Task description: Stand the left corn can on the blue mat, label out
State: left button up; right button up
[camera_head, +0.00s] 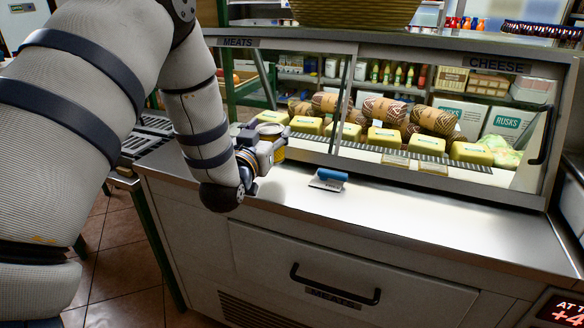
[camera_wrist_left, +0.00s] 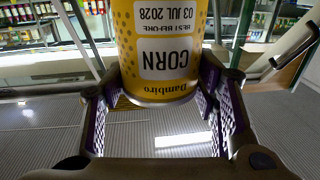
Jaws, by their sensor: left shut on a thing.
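The corn can (camera_wrist_left: 160,45) is yellow with a white label reading CORN, and its print appears upside down in the left wrist view. My left gripper (camera_wrist_left: 165,95) is shut on it, with a purple-padded finger on each side. In the head view my left gripper (camera_head: 266,148) is above the left end of the counter, in front of the glass case. My right gripper is not in view.
The steel counter top (camera_head: 430,213) is mostly clear. The glass case (camera_head: 400,110) behind holds yellow blocks (camera_head: 388,138) and patterned brown rolls. A drawer handle (camera_head: 335,287) sticks out in front.

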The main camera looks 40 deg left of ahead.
pick_arm(q)
notch_tip(320, 180, down, 5)
jog(key=shift+f+b, duration=0.2)
jog(key=shift+b, duration=0.2)
jog(key=shift+d+r, duration=0.1)
jog(key=shift+r, duration=0.1)
jog(key=shift+f, duration=0.25)
jog(key=o, duration=1.3)
jog(key=shift+o, duration=0.2)
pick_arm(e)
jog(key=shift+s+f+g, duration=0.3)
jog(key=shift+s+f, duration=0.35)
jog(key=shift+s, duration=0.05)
